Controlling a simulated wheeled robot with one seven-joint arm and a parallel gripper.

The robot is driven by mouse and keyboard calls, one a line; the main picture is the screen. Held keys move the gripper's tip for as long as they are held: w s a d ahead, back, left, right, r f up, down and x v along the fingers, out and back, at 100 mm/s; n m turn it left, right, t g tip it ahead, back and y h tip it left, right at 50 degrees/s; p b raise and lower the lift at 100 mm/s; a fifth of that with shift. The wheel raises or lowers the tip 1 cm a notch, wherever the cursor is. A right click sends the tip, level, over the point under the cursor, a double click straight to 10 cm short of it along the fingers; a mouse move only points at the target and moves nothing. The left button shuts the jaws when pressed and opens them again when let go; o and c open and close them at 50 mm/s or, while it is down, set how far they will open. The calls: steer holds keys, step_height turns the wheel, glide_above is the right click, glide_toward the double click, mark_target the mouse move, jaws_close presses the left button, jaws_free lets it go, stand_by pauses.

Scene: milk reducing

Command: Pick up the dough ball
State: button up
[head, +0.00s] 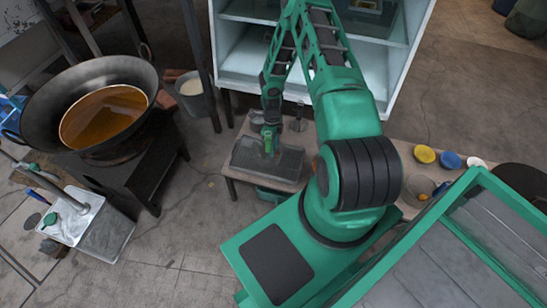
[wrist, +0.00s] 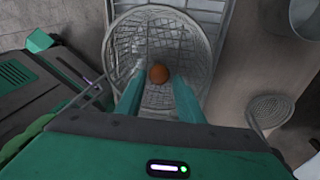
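A small round orange-brown ball (wrist: 158,74), which looks like the dough ball, lies in a round wire-mesh strainer (wrist: 200,45) in the wrist view. My gripper (wrist: 158,80) is open, with its two teal fingers apart on the left and right of the ball. Dark gaps show between the ball and both fingers, so it is not clasped. I cannot tell the height of the fingertips over the ball. In the head view my gripper (head: 269,148) points down over a dark mesh tray (head: 290,165) on a low table; the ball cannot be made out there.
A large black wok (head: 50,85) with orange-brown liquid stands on a black stove at the left. A white shelf unit (head: 240,75) is behind the table. A bucket (head: 195,97) stands between them. Small coloured bowls (head: 449,160) sit at the right.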

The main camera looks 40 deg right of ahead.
steer(key=shift+s+f, duration=0.2)
steer(key=shift+f, duration=0.6)
steer(key=shift+s+f, duration=0.15)
steer(key=shift+f, duration=0.6)
steer(key=c, duration=0.4)
steer(key=shift+r, duration=0.1)
step_height(320, 180, up, 18)
steer(key=shift+a, duration=0.1)
